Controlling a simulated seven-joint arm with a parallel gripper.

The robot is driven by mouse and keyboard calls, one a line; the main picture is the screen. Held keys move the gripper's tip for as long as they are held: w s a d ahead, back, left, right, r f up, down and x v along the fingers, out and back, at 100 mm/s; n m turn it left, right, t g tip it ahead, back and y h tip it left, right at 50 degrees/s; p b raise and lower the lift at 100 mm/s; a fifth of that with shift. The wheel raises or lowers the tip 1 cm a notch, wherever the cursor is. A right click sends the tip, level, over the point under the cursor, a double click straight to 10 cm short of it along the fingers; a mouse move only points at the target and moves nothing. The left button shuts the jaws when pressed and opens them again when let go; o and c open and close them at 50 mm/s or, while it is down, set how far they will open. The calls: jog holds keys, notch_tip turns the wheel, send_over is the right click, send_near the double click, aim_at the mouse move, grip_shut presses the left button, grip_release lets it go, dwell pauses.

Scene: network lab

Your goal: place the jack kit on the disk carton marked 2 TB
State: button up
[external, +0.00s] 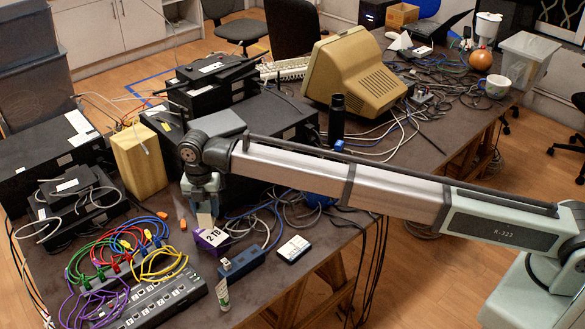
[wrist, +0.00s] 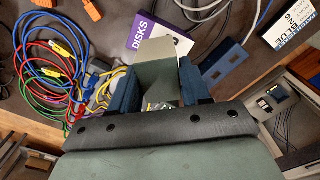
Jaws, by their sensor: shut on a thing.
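My gripper (external: 204,205) is shut on a pale grey-green box, apparently the jack kit (external: 205,220). In the wrist view the kit (wrist: 146,73) sits between the two dark blue fingers (wrist: 157,88), with something clear and shiny at its near end. The disk carton (external: 212,239), purple and white and marked 2 TB, lies on the table just below the kit in the external view. In the wrist view the carton (wrist: 143,36) reads DISKS and is partly hidden by the kit. Whether the two touch cannot be told.
A blue device (external: 243,264) and a white-and-dark box (external: 294,249) lie right of the carton. Coloured cables (external: 120,245) and a patch panel (external: 155,300) crowd the left. A small white tube (external: 222,295) is in front. Orange plugs (external: 183,224) lie near the carton.

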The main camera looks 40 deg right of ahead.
aim_at(207, 218)
jog(key=shift+f, duration=2)
jog(key=shift+f, duration=0.15)
jog(key=o, duration=1.1)
notch_tip(207, 218, up, 12)
jog(key=shift+r, duration=0.2)
